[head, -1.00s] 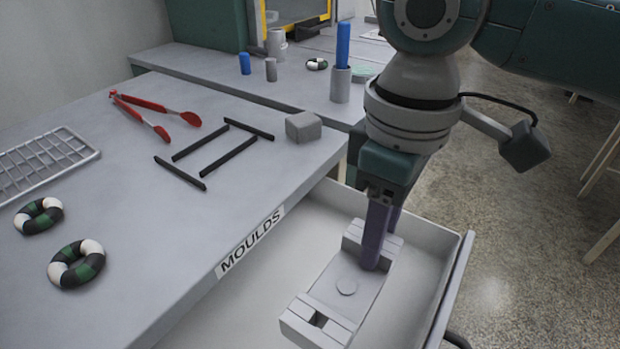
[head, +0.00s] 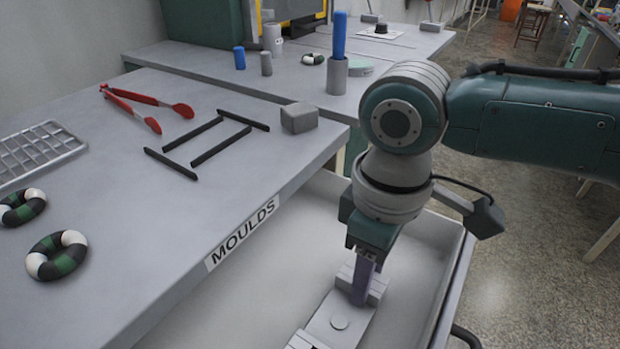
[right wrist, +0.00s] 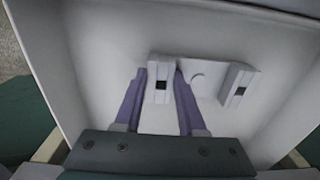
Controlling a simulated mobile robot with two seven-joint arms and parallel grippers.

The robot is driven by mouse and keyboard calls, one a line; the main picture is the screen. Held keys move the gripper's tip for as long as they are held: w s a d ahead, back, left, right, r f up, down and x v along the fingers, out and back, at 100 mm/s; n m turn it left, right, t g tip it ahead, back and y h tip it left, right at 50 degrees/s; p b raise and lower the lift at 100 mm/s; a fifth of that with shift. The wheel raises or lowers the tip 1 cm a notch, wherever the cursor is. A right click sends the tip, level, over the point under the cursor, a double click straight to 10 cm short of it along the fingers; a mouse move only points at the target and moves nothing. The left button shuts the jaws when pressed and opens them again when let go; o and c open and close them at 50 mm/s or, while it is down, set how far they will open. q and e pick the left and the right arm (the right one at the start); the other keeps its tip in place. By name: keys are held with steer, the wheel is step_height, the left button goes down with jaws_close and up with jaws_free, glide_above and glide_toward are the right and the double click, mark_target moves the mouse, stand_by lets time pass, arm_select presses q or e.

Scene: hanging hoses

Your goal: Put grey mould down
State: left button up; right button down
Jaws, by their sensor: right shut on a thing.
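The grey mould (head: 340,322) is a long plate with raised end blocks and a small round boss. It is inside the open white drawer (head: 310,240), which is labelled MOULDS. My right gripper (head: 362,288) points down and is shut on the mould's far end block. In the right wrist view the purple fingers (right wrist: 160,82) stand on both sides of that block, and the mould (right wrist: 205,82) extends to the right. I cannot tell whether its underside touches the drawer floor. The mould's near end is cut off in the head view. My left gripper is not in view.
On the grey worktop (head: 130,230) are a grey block (head: 300,118), black bars (head: 208,140), red tongs (head: 148,105), striped rings (head: 57,256) and a wire rack (head: 40,155). The drawer floor left of the mould is clear. Drawer walls surround my right gripper.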

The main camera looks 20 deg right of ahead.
steer(key=shift+c, duration=2.4)
jaws_free()
steer(key=shift+f, duration=0.1)
step_height(320, 180, up, 12)
steer(key=p, duration=0.4)
steer(key=s+a+f+t+y, duration=0.2)
steer(key=s+a+f+y, duration=0.1)
steer(key=s+a, duration=0.4)
steer(key=s+d+m+t+h, duration=0.1)
steer(key=s+d+m+h, duration=0.2)
steer(key=s+d+m, duration=0.2)
steer(key=s+d, duration=0.3)
steer(key=d, duration=0.2)
steer(key=shift+r+m+t, duration=0.25)
steer(key=shift+m+t, duration=0.05)
steer(key=shift+t, duration=0.1)
steer(key=shift+s, duration=0.1)
